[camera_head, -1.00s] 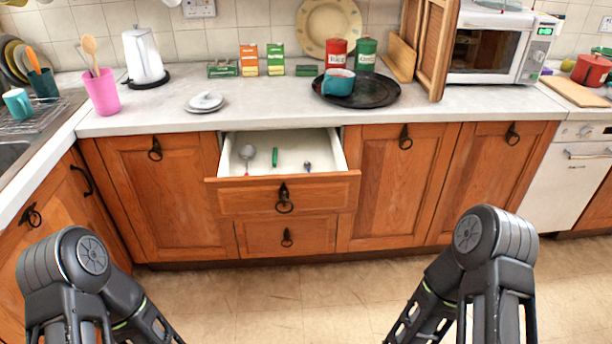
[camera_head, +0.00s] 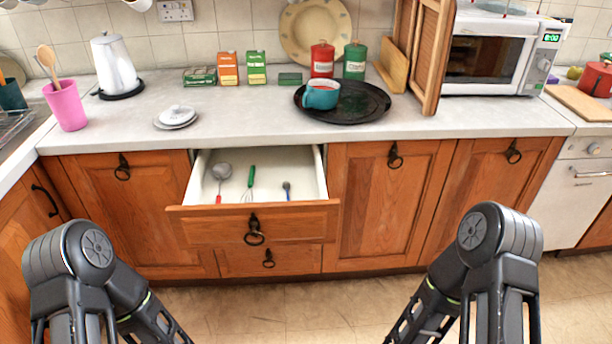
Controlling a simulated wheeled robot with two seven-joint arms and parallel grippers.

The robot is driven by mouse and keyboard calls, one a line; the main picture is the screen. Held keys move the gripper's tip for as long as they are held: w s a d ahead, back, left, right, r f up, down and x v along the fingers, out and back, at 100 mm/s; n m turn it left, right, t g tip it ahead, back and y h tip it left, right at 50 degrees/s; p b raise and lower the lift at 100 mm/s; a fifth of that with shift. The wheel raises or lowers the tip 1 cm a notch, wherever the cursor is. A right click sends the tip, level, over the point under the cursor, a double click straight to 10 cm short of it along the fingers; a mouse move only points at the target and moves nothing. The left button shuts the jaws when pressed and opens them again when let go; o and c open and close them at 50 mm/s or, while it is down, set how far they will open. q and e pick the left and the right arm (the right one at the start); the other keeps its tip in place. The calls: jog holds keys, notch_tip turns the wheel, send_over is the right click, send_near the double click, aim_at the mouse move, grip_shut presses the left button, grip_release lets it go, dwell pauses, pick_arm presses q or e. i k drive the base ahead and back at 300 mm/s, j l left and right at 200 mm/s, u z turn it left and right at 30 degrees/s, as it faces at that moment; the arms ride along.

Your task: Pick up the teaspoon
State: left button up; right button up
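An open drawer (camera_head: 322,179) sticks out of the wooden cabinet, just left of the picture's middle. A small utensil with a blue-grey top (camera_head: 287,188) lies at the right in the drawer. It looks like the teaspoon, but it is too small to be sure, and its lower end is close to the drawer front. Both my arms show at the bottom left and bottom right, with their elbows up. My left and right grippers are below the picture and cannot be seen.
A red-handled ladle (camera_head: 221,174) and a green-handled whisk (camera_head: 250,182) lie in the drawer. Floor is clear before the cabinets.

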aim_at(286, 186)
jog(key=i+l, duration=1)
